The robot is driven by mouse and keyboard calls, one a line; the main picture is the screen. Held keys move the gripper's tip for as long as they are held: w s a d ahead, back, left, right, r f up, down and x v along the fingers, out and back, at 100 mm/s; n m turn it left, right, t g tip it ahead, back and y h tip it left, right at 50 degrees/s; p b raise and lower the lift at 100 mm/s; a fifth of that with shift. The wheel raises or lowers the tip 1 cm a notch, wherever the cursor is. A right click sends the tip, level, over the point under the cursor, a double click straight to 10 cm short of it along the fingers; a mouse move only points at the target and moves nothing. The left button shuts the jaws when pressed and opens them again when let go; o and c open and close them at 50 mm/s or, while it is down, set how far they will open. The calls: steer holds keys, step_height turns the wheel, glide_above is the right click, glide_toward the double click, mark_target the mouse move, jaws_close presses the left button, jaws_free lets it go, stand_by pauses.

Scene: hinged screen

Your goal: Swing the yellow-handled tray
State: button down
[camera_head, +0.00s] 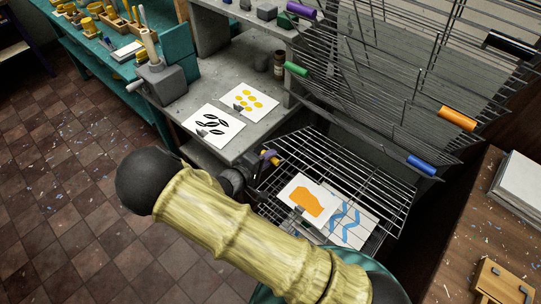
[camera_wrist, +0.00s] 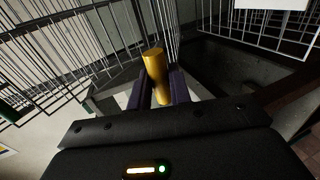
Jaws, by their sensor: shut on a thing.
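The yellow handle (camera_head: 271,157) sits at the near left corner of the lowest wire tray (camera_head: 345,165), which lies roughly level. It also shows in the wrist view as a gold cylinder (camera_wrist: 155,66). My gripper (camera_head: 262,166) is shut on this handle; in the wrist view its dark purple fingers (camera_wrist: 161,88) stand on either side of the handle. My forearm hides part of the tray's near side.
Raised wire trays (camera_head: 395,75) with purple (camera_head: 301,11), green (camera_head: 296,69), blue (camera_head: 421,166) and orange (camera_head: 457,119) handles stand above. A grey bench (camera_head: 215,80) with two prints is at left. A wooden table (camera_head: 470,235) is at right. Open tiled floor (camera_head: 70,200) lies left.

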steer(key=shift+s+a+f+b, duration=0.25)
steer(key=shift+f+b, duration=0.25)
steer(key=shift+f, duration=0.25)
steer(key=shift+s+a+f+b, duration=0.15)
steer(key=shift+s+f+b, duration=0.1)
steer(key=shift+f+b, duration=0.4)
steer(key=shift+s+a+f+b, duration=0.25)
steer(key=shift+f+b, duration=0.15)
steer(key=shift+f, duration=0.4)
steer(key=c, duration=1.2)
jaws_free()
steer(key=shift+r, duration=0.15)
steer(key=shift+s, duration=0.1)
steer(key=b+v, duration=0.3)
steer(key=v, duration=1.4)
steer(key=shift+a, duration=0.15)
steer(key=shift+s, duration=0.1)
